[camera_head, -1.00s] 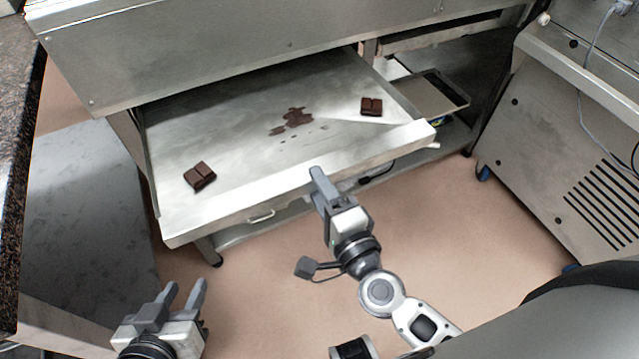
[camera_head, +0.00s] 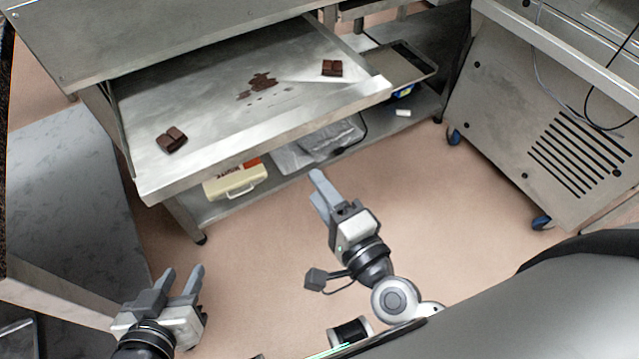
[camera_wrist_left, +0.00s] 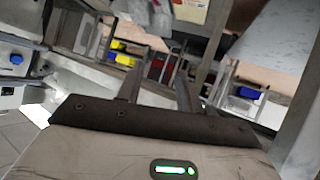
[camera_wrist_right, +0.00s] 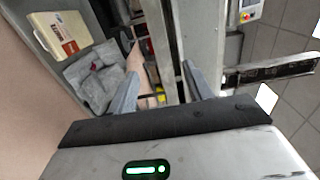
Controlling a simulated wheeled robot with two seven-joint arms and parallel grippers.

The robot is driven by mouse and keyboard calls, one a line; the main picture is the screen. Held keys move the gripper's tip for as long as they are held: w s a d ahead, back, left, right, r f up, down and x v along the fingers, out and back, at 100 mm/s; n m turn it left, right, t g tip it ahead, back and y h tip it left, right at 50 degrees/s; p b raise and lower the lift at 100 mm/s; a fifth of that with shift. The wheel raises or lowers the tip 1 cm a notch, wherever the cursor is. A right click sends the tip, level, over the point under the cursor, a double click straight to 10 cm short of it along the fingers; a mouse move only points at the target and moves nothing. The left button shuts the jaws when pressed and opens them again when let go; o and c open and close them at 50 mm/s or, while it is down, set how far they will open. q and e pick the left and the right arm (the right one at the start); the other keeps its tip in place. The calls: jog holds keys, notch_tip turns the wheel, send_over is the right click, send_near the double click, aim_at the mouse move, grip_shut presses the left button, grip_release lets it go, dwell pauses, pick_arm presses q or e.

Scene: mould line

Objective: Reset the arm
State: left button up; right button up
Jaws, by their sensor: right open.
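My right gripper (camera_head: 322,190) is open and empty in the head view, over the floor in front of the pulled-out steel drawer tray. Its two fingers also show apart in the right wrist view (camera_wrist_right: 165,88). My left gripper (camera_head: 180,282) is at the lower left of the head view, fingers apart and nothing between them. In the left wrist view its fingers (camera_wrist_left: 158,85) also stand apart and empty. Neither gripper touches anything.
The steel tray (camera_head: 205,100) carries two chocolate pieces, one left (camera_head: 172,139) and one right (camera_head: 332,68), and a brown smear (camera_head: 260,84). A cream case (camera_head: 235,180) sits on the lower shelf. A wheeled metal cabinet (camera_head: 540,120) stands right. Floor between is clear.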

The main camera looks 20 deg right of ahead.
pick_arm(q)
jog(key=r+p, duration=0.1)
jog(key=p, duration=0.3)
jog(key=shift+a+r+p, duration=0.25)
jog(key=shift+r+p, duration=0.1)
jog(key=shift+p, duration=0.05)
pick_arm(e)
jog(key=s+f+n+g, duration=0.1)
jog(key=n+g, duration=0.1)
jog(key=n, duration=0.4)
jog(key=s+d+f+n+g, duration=0.1)
jog(key=s+n+g, duration=0.1)
jog(key=n, duration=0.4)
jog(key=s+d+f+n+g, duration=0.1)
jog(key=n+g, duration=0.2)
jog(key=n, duration=0.3)
jog(key=shift+s, duration=0.25)
